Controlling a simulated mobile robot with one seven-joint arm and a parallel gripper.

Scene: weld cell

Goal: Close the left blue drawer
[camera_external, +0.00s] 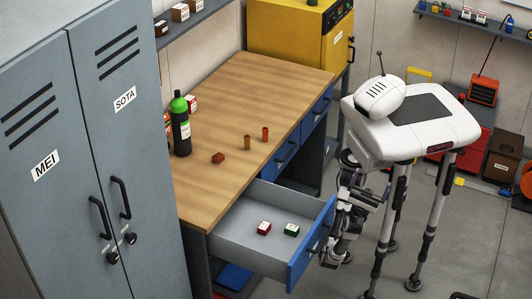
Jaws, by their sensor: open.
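The left blue drawer (299,262) is pulled far out from under the wooden workbench (240,105). Its grey tray holds a small red box (264,228) and a small green box (291,230). A dark handle is on its blue front. My gripper (327,257) is low, just outside the drawer front near the handle. It is open, with nothing seen between the fingers. The fingers are small and dark here, so I cannot tell whether they touch the drawer.
Two other blue drawers (281,154) (318,110) look shut. A dark bottle with a green top (180,130), a reddish block (218,157) and two small cups (265,134) stand on the bench. Grey lockers (75,150) are at left.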

